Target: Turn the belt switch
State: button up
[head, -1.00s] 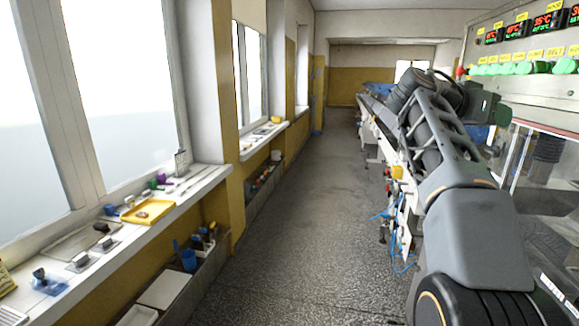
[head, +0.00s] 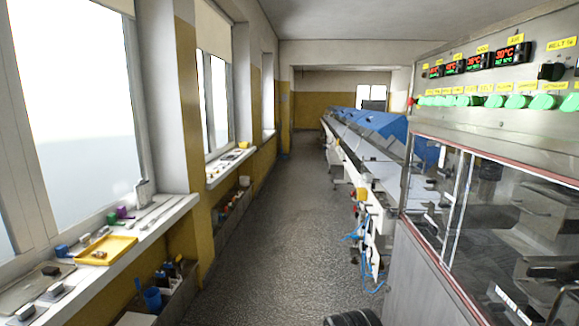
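A control panel (head: 500,124) is at the upper right, on top of the glass-fronted machine. It carries a row of green knobs (head: 543,101) with small yellow labels above them. The labels over the knobs are too small to read, so I cannot tell which knob is the belt switch. My gripper is not in view.
The machine's glass front (head: 520,225) fills the lower right. A long conveyor line with blue covers (head: 385,125) runs away beyond it, with blue hoses (head: 372,270) hanging. A windowsill (head: 150,225) with a yellow tray (head: 105,250) lines the left.

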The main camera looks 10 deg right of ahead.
aim_at(476, 100)
jog(key=z, duration=2)
